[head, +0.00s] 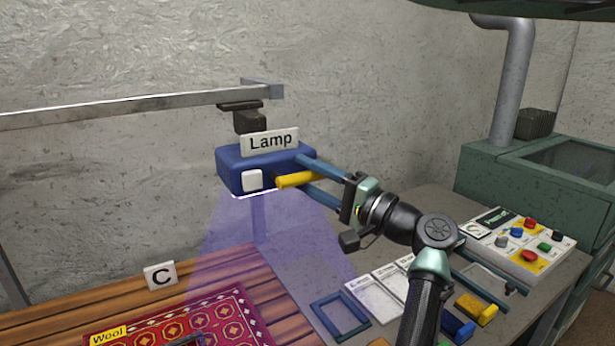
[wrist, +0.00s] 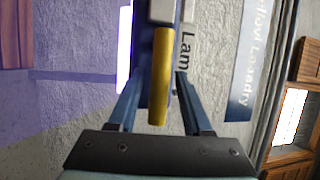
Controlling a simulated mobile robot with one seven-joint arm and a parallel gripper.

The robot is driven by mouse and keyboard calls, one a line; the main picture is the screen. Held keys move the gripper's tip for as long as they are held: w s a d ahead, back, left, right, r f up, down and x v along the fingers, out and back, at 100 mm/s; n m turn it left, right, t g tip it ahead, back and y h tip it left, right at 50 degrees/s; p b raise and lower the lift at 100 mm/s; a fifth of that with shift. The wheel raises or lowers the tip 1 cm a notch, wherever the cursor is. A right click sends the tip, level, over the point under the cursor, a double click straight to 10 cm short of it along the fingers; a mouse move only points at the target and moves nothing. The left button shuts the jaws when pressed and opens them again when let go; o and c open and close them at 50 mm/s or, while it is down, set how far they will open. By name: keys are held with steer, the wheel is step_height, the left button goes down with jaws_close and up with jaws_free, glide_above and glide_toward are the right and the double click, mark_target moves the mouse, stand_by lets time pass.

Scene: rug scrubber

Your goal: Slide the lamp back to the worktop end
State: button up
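The lamp (head: 232,172) is a blue box with a white button and a "Lamp" sign, hanging from a dark carriage (head: 249,121) near the right end of the rail (head: 120,106). It casts a violet beam downward. A yellow handle (head: 296,180) sticks out from its right side. My gripper (head: 304,173) is open, its two blue fingers reaching to the lamp on either side of the handle. In the wrist view, the handle (wrist: 160,80) stands between the fingers, with a gap on each side. The fingertips are partly hidden.
A red patterned rug (head: 215,318) labelled "Wool" lies on wooden boards at lower left, by a "C" sign (head: 160,276). The grey worktop (head: 300,262) at right holds a blue frame (head: 339,316), cards and a button panel (head: 520,243). A green machine (head: 480,175) stands behind.

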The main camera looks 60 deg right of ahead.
steer(key=shift+a, duration=0.15)
steer(key=b+v, duration=0.2)
steer(key=v, duration=1.1)
steer(key=shift+b, duration=0.3)
steer(key=shift+w, duration=0.1)
steer(key=w+a+r+n+p, duration=0.1)
steer(key=w+a+r+n, duration=0.3)
steer(key=w+a, duration=0.55)
steer(key=w+a+r+n+p, duration=0.1)
steer(key=w+a+r+n, duration=0.4)
steer(key=w, duration=0.7)
steer(key=w+a+r+n+t+p, duration=0.1)
steer(key=a+r+n, duration=0.1)
steer(key=a+r, duration=0.5)
steer(key=w+a+r+n+t, duration=0.1)
steer(key=a+r+n, duration=0.1)
steer(key=a, duration=0.8)
steer(key=s+a+r+n+t+y, duration=0.2)
steer(key=s+a+r+n+t, duration=0.1)
steer(key=a, duration=0.5)
steer(key=s+a+r+n+t+y+p, duration=0.1)
steer(key=s+a+r+n+t, duration=0.1)
steer(key=s+a+r, duration=0.4)
steer(key=a+r+n, duration=0.1)
steer(key=a, duration=0.2)
steer(key=shift+a+r+n+t+y, duration=0.2)
steer(key=shift+a+n+t+y, duration=0.1)
steer(key=shift+a+t+y, duration=0.1)
